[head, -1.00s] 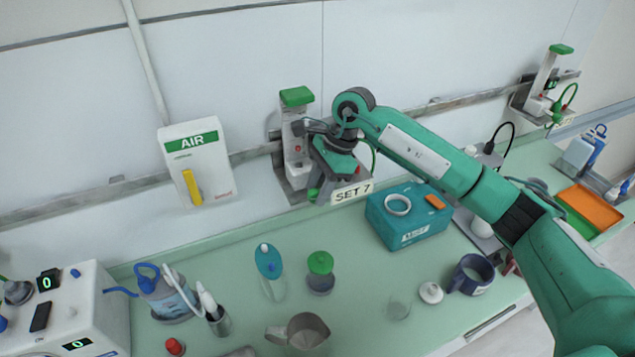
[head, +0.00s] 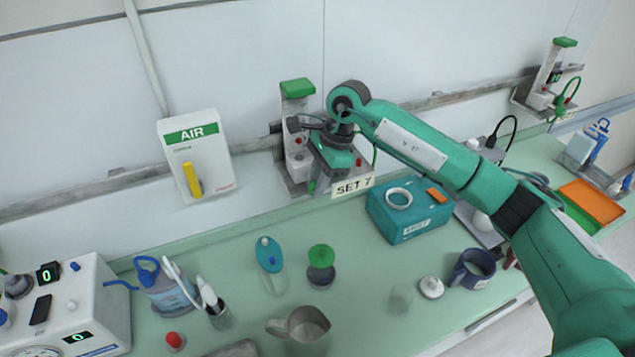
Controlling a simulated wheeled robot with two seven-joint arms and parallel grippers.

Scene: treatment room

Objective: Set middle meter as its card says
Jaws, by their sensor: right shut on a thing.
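The middle meter (head: 297,105) is on the wall rail, with a green top and a pale upright body. Its card (head: 353,187) reads "SET 7" and sits at the meter's lower front. My right gripper (head: 318,182) is at the lower front of the meter, shut on a part there that the gripper itself mostly hides, likely the meter's knob. The meter's scale and reading cannot be made out. My left gripper is not in view.
An AIR box (head: 196,155) with a yellow lever is on the wall at left. A teal box (head: 409,212) stands on the counter below my right arm. A green-capped jar (head: 321,266), a metal jug (head: 304,327) and a dark mug (head: 472,269) stand in front.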

